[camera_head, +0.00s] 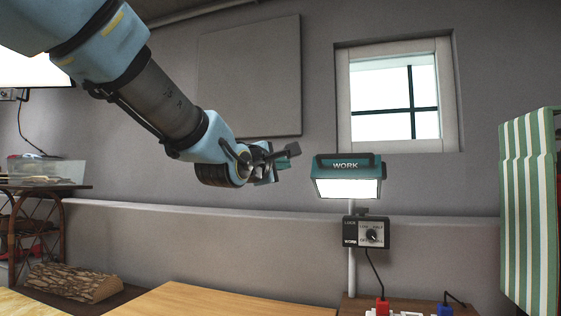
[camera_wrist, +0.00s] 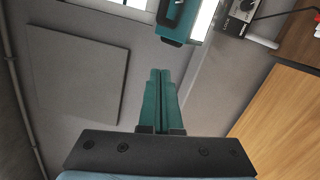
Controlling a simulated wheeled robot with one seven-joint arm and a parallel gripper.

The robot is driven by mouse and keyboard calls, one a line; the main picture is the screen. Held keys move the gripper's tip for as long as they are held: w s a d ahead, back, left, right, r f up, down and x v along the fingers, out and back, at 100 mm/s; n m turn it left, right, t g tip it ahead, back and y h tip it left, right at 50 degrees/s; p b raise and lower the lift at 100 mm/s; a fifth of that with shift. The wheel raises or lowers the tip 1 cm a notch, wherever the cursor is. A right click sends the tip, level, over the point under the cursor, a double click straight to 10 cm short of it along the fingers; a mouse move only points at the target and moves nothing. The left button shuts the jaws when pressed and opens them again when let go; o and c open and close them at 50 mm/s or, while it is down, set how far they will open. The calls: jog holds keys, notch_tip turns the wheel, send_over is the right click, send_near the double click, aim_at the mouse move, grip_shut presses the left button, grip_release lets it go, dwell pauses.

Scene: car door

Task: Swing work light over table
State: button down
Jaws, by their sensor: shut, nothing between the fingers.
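The work light (camera_head: 346,176) has a teal head marked WORK with a lit white panel facing down and forward. It sits on a pale upright pole (camera_head: 351,270). A control box (camera_head: 366,233) with a round knob is fixed to the pole below the head. In the wrist view, part of the teal head (camera_wrist: 178,20) shows at the top, ahead of the fingertips and apart from them. My gripper (camera_head: 290,151) is left of the head and slightly higher in the head view. Its teal fingers (camera_wrist: 159,75) are together and empty. The wooden table (camera_head: 215,301) is at the bottom.
A green-striped cloth (camera_head: 528,200) hangs at the right. Red (camera_head: 383,305) and blue (camera_head: 445,309) plugs sit below the pole. A shelf with a clear bin (camera_head: 46,170) and a log (camera_head: 75,282) are at the left. The visible tabletop is bare.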

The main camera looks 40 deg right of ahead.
jog(key=d+p, duration=0.3)
jog(key=d, duration=0.4)
jog(key=shift+s+d+r, duration=0.2)
jog(key=shift+s+r, duration=0.05)
jog(key=shift+r, duration=0.2)
